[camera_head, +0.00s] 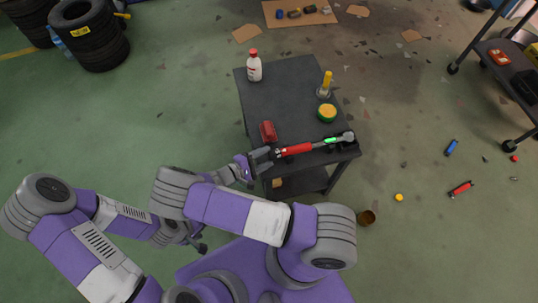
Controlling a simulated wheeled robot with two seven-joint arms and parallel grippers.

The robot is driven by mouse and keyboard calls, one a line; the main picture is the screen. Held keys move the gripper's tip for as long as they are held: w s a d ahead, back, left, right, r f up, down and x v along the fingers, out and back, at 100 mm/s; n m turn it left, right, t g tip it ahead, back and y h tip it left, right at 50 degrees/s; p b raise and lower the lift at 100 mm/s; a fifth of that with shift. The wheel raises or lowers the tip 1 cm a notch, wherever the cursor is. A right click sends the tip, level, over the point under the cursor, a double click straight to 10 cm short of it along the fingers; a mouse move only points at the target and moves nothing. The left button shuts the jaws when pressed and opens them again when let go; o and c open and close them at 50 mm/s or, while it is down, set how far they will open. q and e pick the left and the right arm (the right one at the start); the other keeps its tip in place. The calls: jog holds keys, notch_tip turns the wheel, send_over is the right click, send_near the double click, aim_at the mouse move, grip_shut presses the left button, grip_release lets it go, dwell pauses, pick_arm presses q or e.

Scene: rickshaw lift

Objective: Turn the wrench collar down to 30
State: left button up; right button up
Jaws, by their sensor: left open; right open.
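The torque wrench (297,149) lies along the near edge of the dark table. It has a red body, a small green patch toward its right end and a grey head at the far right. Its left, dark end is beside my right gripper (264,160), which is open at the table's near-left corner. The collar and its scale are too small to read, and I cannot tell whether the fingers touch the wrench. My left gripper (199,246) is open, low and left of the table, partly hidden by my arm links.
Tyres (88,35) stand back left. A cart (510,70) stands right. Small items litter the right floor.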

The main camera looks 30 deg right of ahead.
jog(key=shift+x, duration=1.25)
jog(key=c, duration=0.8)
